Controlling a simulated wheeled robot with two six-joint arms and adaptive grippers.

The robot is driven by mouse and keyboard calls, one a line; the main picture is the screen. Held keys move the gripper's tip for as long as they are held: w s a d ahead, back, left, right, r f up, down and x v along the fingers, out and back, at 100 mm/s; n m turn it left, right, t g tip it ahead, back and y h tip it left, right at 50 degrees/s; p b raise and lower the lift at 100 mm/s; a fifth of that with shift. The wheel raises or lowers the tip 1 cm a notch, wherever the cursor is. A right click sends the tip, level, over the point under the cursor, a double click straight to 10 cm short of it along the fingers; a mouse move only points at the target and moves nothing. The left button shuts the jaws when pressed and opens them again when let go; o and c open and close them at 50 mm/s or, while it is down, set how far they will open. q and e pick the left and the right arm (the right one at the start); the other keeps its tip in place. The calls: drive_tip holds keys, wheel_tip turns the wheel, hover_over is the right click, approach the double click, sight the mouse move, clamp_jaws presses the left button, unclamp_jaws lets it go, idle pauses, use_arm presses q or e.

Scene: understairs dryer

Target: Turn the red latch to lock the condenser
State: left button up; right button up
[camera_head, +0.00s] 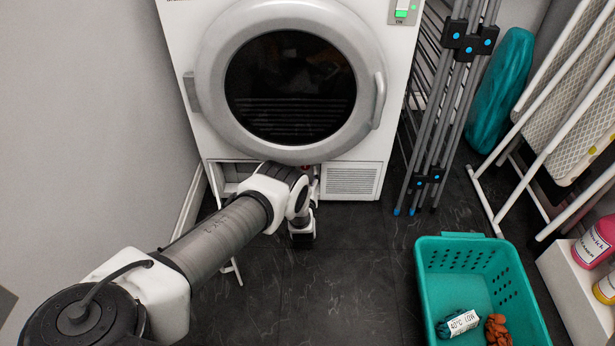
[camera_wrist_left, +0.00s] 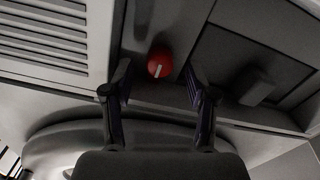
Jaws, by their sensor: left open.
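The red latch (camera_wrist_left: 159,63) is a round knob with a short white mark, which stands nearly upright in the left wrist view. It sits in the grey strip between the vent grille and the condenser (camera_wrist_left: 235,68), a dark grey panel with a block-shaped handle (camera_wrist_left: 258,91). My left gripper (camera_wrist_left: 157,70) is open, with one finger on each side of the latch in that view. I cannot tell whether either finger touches it. In the head view my left arm reaches to the dryer's base, and the wrist mostly hides the latch. My right gripper is out of view.
The white dryer (camera_head: 385,140) has its round door (camera_head: 208,75) shut above my wrist. The vent grille (camera_head: 351,181) is right of it. A folded drying rack (camera_head: 437,125) and a teal basket (camera_head: 440,262) stand to the right. The floor (camera_head: 345,270) between is clear.

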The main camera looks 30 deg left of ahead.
use_arm(q)
drive_tip(key=shift+w+a+f, duration=0.2)
drive_tip(key=shift+w+a, duration=0.15)
drive_tip(key=shift+w, duration=0.25)
drive_tip(key=shift+w+a+r+b, duration=0.2)
drive_tip(key=shift+w+b, duration=0.1)
clamp_jaws()
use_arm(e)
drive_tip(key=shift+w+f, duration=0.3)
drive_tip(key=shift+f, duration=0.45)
